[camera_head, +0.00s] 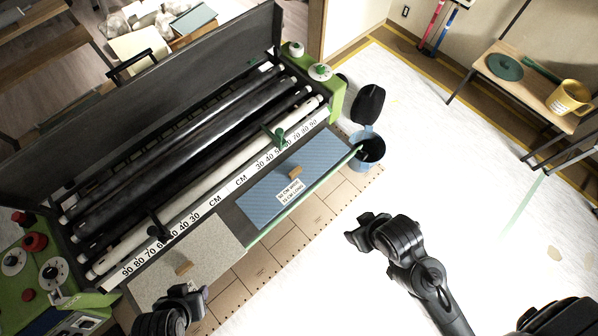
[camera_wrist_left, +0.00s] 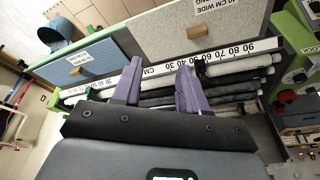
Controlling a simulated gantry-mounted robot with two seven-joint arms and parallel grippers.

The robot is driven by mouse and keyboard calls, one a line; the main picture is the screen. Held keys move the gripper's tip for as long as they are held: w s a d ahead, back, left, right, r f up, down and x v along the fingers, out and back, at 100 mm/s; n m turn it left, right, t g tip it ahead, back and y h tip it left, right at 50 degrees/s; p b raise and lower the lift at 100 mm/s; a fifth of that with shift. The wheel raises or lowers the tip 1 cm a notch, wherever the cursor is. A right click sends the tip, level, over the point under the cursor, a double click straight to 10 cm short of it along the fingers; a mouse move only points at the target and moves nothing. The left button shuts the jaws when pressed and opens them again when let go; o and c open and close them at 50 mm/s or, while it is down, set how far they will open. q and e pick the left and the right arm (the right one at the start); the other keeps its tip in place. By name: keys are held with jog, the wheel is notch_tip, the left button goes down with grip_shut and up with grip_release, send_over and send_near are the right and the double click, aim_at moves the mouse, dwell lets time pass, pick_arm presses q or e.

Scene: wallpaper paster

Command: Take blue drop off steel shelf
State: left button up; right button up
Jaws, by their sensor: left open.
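The blue drop (camera_head: 325,165) is a flat blue striped panel with a tan block and a white label. It lies on the right part of the front shelf (camera_head: 240,225) of the pasting machine. It also shows in the left wrist view (camera_wrist_left: 98,62). My left gripper (camera_head: 200,293), with purple fingers, is at the bottom near the grey speckled drop (camera_head: 190,262), well left of the blue drop. Its fingers are open and empty in the left wrist view (camera_wrist_left: 160,88). My right gripper (camera_head: 358,230) is right of the shelf, apart from the blue drop; its jaw state is unclear.
A blue bucket (camera_head: 369,153) stands at the shelf's right end. The machine's rollers (camera_head: 190,150) and white centimetre scale (camera_head: 241,180) lie behind the shelf. A wooden bench (camera_head: 510,75) with a yellow bucket (camera_head: 569,98) is at the right. The pale floor between is mostly clear.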

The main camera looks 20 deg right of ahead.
pick_arm(q)
jog(key=shift+o, duration=0.4)
jog(key=shift+o, duration=0.6)
jog(key=shift+d, duration=0.1)
